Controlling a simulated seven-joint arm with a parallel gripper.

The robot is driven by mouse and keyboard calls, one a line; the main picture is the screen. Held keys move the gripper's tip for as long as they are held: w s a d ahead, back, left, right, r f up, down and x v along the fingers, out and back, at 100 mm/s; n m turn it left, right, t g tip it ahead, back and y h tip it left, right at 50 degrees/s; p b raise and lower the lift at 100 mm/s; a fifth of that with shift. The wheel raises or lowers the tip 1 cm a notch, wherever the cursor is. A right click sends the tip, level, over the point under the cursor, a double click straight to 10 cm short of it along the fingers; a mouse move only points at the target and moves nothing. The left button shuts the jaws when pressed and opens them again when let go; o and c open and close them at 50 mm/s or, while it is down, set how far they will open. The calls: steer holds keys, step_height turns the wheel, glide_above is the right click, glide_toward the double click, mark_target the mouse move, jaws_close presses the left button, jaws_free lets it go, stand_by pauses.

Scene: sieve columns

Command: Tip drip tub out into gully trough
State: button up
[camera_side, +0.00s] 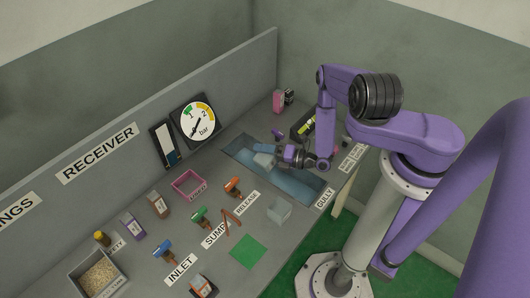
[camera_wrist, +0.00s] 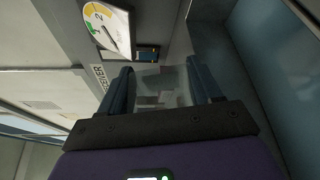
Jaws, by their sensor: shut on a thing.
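The drip tub (camera_side: 264,160) is a small clear, pale box held over the gully trough. It also shows in the wrist view (camera_wrist: 160,88) between my two blue fingers. My gripper (camera_side: 276,154) is shut on it and points left, roughly level. The fingers also show in the wrist view (camera_wrist: 162,85). The gully trough (camera_side: 298,186) is a long, shallow blue basin set in the bench beneath the tub, beside the GULLY label. I cannot tell how far the tub is tilted or whether liquid is in it.
Another clear box (camera_side: 280,210) stands on the bench in front of the trough. Orange (camera_side: 233,186), green (camera_side: 200,215) and blue (camera_side: 163,248) valve handles stand left. A pink basket (camera_side: 188,185) and pressure gauge (camera_side: 196,121) are behind. A dark tray (camera_side: 303,127) lies beyond the trough.

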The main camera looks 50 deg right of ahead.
steer(key=n+h, duration=0.1)
steer(key=n, duration=0.1)
steer(key=a+n+g, duration=0.1)
steer(key=n, duration=0.1)
steer(key=shift+r+h, duration=0.1)
steer(key=shift+h, duration=0.3)
steer(key=n+h, duration=0.2)
steer(key=n, duration=0.1)
steer(key=shift+r+g, duration=0.15)
steer(key=shift+g, duration=0.25)
steer(key=n+h, duration=0.2)
steer(key=n, duration=0.1)
steer(key=shift+d+r, duration=0.1)
steer(key=shift+d, duration=0.05)
